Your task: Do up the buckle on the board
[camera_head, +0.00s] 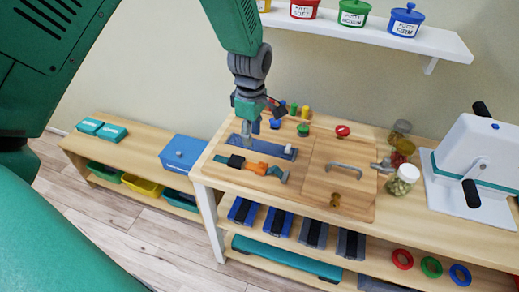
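The wooden board (314,187) lies on the table top, with a blue panel (270,147) along its back left part. The buckle (257,168) is on the board in front of this panel: a black piece at the left, an orange piece in the middle and a teal piece at the right. Whether its halves are joined is too small to tell. My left gripper (248,130) points down above the blue panel, behind and a little left of the buckle, apart from it. Its fingers are too small to tell open from shut. My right gripper is not in view.
A hinged-looking panel with a grey handle (344,169) fills the board's right side. Coloured pegs and knobs (303,130) stand along its back. Jars (402,181) and a white device (482,160) stand to the right. A shelf (375,36) with putty pots hangs above.

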